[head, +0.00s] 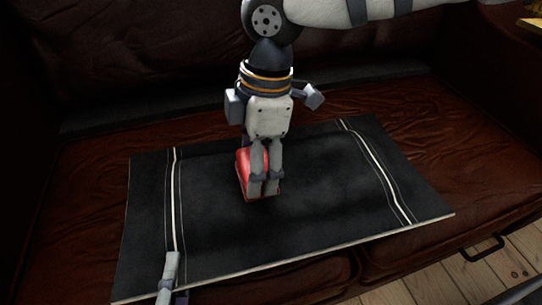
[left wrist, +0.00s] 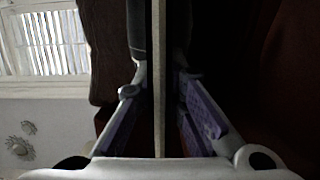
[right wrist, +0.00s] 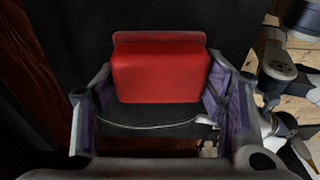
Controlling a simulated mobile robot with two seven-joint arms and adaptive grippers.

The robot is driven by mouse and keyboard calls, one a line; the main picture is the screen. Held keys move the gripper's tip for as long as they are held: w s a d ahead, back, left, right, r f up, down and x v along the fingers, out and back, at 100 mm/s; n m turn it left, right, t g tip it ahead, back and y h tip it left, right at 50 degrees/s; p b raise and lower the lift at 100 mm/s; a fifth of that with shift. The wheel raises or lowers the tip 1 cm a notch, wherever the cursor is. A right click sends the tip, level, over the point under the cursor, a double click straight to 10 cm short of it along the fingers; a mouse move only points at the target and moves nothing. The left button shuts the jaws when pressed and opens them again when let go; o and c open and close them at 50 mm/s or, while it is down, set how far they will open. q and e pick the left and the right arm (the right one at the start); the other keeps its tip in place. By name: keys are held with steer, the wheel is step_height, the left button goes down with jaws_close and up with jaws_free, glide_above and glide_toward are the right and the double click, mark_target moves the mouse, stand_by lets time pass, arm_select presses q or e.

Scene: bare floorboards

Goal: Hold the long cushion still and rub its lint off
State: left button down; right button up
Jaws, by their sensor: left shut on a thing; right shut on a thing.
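The long cushion (head: 310,195) is a flat black panel with pale stripes near both ends, lying on a sofa seat. My left gripper (head: 170,272) is shut on its near left edge. In the left wrist view the cushion shows edge-on as a thin pale strip (left wrist: 159,85) between the fingers. My right gripper (head: 262,183) points down over the middle of the cushion, shut on a red block-like tool (head: 243,172). The tool appears to rest on the cushion. In the right wrist view the red tool (right wrist: 160,75) sits between the fingers. I cannot make out any lint.
The brown leather sofa (head: 85,125) has a backrest behind the cushion and bare seat around it. A dark handle (head: 483,249) shows at the right front. Floorboards (head: 508,272) lie at the lower right. A window (left wrist: 45,42) shows in the left wrist view.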

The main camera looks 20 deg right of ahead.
steer(key=shift+a, duration=0.45)
steer(key=shift+r, duration=4.15)
arm_select(q)
steer(key=c, duration=1.6)
jaws_free()
steer(key=shift+o, duration=0.2)
